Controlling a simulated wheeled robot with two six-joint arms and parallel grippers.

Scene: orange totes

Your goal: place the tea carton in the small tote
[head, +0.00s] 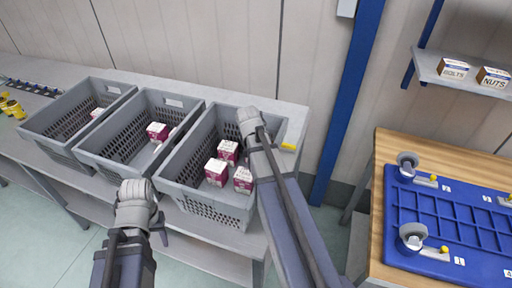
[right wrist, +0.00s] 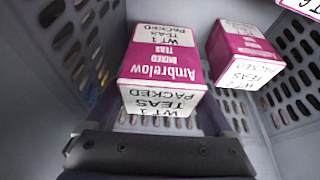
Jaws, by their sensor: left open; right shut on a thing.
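In the right wrist view a pink and white tea carton (right wrist: 163,65) sits between the fingers of my right gripper (right wrist: 160,112), which is shut on it inside a grey tote. In the head view my right arm reaches over the right grey tote (head: 172,163); its wrist hides the fingers. Several pink and white cartons (head: 228,151) show in that tote; I cannot tell which one is held. My left gripper (head: 158,228) is open and empty in front of the totes, its fingers partly hidden. The totes are grey and alike in size, so I cannot tell which is the small one.
The middle tote (head: 125,110) holds a pink carton (head: 157,131) and has free floor. The left tote (head: 62,108) holds a pale carton (head: 97,112). A second carton (right wrist: 243,52) stands close right of the held one. A wooden table (head: 378,215) with a blue board is at right.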

